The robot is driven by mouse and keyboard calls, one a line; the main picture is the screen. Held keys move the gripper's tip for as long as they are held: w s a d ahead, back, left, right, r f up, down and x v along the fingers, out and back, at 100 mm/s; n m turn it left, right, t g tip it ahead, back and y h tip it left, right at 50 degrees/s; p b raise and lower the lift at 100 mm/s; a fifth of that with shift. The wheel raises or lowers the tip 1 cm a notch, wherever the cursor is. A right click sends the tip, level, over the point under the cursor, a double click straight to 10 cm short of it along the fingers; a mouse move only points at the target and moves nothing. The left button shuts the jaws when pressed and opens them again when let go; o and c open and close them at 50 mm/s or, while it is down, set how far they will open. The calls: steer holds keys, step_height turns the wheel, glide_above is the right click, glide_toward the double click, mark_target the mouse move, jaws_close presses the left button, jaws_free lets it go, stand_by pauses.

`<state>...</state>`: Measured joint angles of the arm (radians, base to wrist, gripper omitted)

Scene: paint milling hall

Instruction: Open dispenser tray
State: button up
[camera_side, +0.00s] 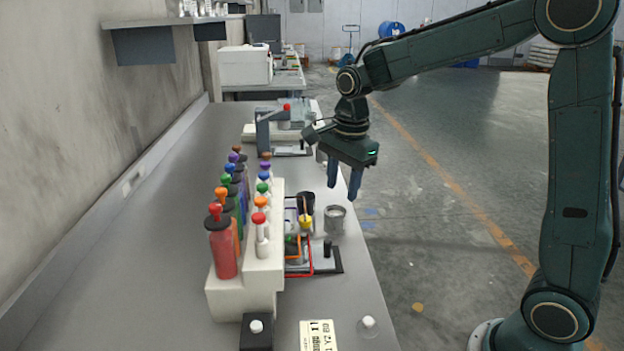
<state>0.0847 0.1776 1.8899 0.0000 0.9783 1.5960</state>
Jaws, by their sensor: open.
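The dispenser (245,292) is a white block on the grey bench, holding two rows of bottles with coloured caps. A tray-like part with a red and orange frame (311,262) sits low against its right side; I cannot tell how far out it stands. My gripper (344,180) hangs above the bench's right edge, behind and above the metal cup, with its two blue fingers pointing down and apart. It is empty and touches nothing. Cups and the dispenser body hide part of the tray area.
A metal cup (335,219) and a dark cup (306,203) stand beside the dispenser. A grey press-like device with a red knob (286,108) stands farther back. A black box (256,332) and a label card (318,336) lie in front. The bench left of the dispenser is clear.

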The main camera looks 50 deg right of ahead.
mark_target(327, 241)
steer(key=w+d+f+m+g, duration=0.1)
steer(key=w+f+m, duration=0.3)
steer(key=f, duration=0.1)
steer(key=shift+w+d+f+m, duration=0.2)
steer(key=shift+w+m, duration=0.15)
steer(key=shift+m, duration=0.05)
steer(key=shift+f, duration=6.85)
jaws_close()
